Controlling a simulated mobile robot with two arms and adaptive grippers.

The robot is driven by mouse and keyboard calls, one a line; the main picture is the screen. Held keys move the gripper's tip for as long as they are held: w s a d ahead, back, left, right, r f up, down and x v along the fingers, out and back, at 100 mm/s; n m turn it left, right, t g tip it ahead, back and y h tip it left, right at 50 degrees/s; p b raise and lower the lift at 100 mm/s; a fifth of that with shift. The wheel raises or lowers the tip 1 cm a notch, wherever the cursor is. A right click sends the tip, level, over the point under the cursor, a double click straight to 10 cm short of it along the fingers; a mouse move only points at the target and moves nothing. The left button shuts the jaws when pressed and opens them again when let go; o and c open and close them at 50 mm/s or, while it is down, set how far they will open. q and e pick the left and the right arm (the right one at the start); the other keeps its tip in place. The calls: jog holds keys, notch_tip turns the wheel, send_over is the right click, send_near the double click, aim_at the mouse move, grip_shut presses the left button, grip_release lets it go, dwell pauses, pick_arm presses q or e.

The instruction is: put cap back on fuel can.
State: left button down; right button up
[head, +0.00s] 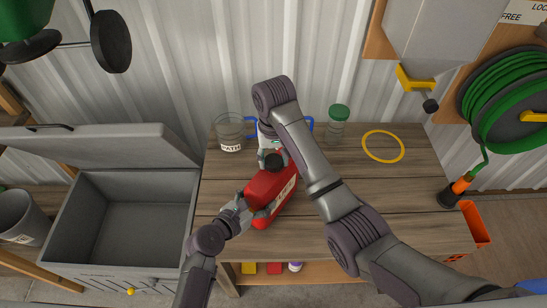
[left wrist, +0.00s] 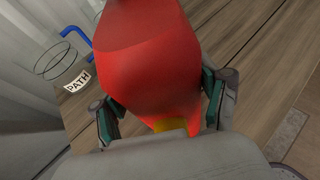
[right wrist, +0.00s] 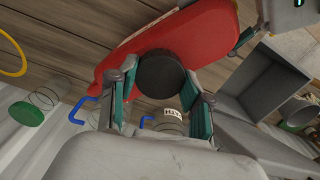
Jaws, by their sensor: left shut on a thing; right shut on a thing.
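The red fuel can (head: 268,191) is tilted over the wooden workbench. My left gripper (head: 257,208) is shut on its lower part. In the left wrist view the can (left wrist: 150,60) fills the space between the fingers, with a yellow patch low down. The black cap (head: 273,160) is at the can's far end, with my right gripper (head: 271,147) shut on it. In the right wrist view the cap (right wrist: 158,74) is between the fingers, in front of the red can. I cannot tell whether it touches the neck, which is hidden.
A clear jar labelled PATH (head: 231,133) stands at the bench's back left. A green-lidded jar (head: 338,122) and a yellow ring (head: 383,146) are farther right. An open grey chest (head: 122,207) stands left of the bench. The bench's right front is mostly clear apart from my arm.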

jog(key=shift+s+f+m, duration=0.1)
jog(key=shift+m, duration=0.3)
pick_arm(q)
jog(key=shift+s+a+f, duration=0.1)
jog(key=shift+f, duration=0.2)
pick_arm(e)
jog(key=o, duration=1.3)
jog(key=shift+c, duration=0.2)
